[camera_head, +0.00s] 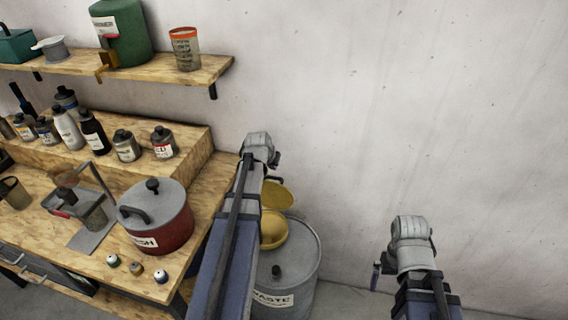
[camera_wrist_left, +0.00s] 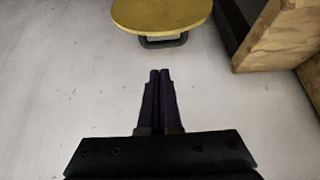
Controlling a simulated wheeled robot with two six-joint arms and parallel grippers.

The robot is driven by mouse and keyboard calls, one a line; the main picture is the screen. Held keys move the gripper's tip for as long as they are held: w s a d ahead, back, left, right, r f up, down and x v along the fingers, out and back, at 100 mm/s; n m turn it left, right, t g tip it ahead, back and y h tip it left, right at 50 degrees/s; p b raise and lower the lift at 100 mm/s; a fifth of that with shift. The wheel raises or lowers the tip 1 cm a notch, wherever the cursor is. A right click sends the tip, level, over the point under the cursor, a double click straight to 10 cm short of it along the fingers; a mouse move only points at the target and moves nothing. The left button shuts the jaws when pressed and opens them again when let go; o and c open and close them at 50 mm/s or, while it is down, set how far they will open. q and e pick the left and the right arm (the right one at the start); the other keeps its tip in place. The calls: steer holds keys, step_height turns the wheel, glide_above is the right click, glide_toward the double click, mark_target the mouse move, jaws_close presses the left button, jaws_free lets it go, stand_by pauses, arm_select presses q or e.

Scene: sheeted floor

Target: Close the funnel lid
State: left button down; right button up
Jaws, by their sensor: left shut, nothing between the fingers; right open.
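The yellow funnel (camera_head: 272,230) sits on top of the grey waste drum (camera_head: 304,244), partly hidden by my left arm in the head view. Its round yellow lid (camera_head: 281,194) stands open, raised behind the bowl. In the left wrist view the lid (camera_wrist_left: 162,12) is at the top edge, cut off, with a dark handle (camera_wrist_left: 163,42) at its near rim. My left gripper (camera_wrist_left: 160,72) is shut and empty, apart from the handle. In the head view my left gripper (camera_head: 275,159) is above the lid, its fingers mostly hidden. My right gripper (camera_head: 377,277) is right of the drum, its fingers barely visible.
A wooden bench (camera_head: 202,200) stands left of the drum, with a red wash pot (camera_head: 158,222) and several bottles on it. A shelf (camera_head: 215,67) hangs above. The wall is behind. The floor right of the drum looks clear.

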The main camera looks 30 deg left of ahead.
mark_target(273, 191)
arm_select(q)
steer(key=shift+a+f, duration=0.15)
steer(key=b+x, duration=0.8)
steer(key=x, duration=0.1)
steer(key=shift+w+f, duration=0.25)
steer(key=shift+b, duration=0.3)
